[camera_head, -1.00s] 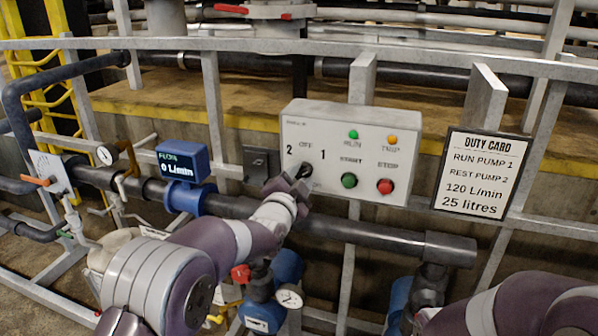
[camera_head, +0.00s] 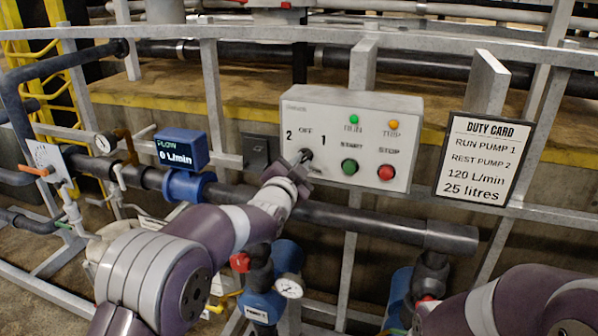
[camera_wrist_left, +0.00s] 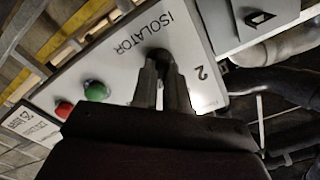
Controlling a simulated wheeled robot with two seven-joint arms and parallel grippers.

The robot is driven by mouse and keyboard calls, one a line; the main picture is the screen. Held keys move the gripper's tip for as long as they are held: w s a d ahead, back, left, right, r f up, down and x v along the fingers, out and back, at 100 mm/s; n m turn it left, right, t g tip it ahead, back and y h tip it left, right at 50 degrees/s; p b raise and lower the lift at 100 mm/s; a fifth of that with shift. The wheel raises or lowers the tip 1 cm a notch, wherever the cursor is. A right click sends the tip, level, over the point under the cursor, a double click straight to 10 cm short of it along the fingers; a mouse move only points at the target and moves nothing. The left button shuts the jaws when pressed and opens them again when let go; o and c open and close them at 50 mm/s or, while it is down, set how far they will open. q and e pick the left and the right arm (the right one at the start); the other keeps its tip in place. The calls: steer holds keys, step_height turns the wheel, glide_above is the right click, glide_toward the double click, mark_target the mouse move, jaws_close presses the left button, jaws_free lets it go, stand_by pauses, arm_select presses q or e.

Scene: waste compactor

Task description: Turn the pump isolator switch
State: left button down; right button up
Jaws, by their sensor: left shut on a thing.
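The grey control box (camera_head: 337,185) has an isolator switch marked 2, OFF and 1 at its left end. My left gripper (camera_head: 302,158) comes from below and is shut on the dark switch knob (camera_head: 307,153). In the left wrist view the fingers (camera_wrist_left: 163,66) hold the black knob (camera_wrist_left: 159,54) from both sides, with ISOLATOR and 2 printed nearby. The knob's pointing direction is mostly hidden by the fingers. My right arm shows at the lower right of the head view; its gripper is out of the picture.
Green START (camera_head: 349,166) and red STOP (camera_head: 386,172) buttons sit right of the switch. A duty card (camera_head: 483,158) says run pump 1, rest pump 2. The blue flow meter (camera_head: 181,148) reads 0 L/min. A dark pipe (camera_head: 380,228) runs below the box.

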arm_select(q)
steer(key=n+b, duration=0.6)
steer(key=n, duration=0.1)
steer(key=shift+f+b, duration=0.15)
steer(key=shift+b, duration=0.15)
steer(key=shift+n+b, duration=0.3)
steer(key=shift+n, duration=0.2)
steer(key=c, duration=1.1)
jaws_free()
steer(key=shift+c, duration=0.2)
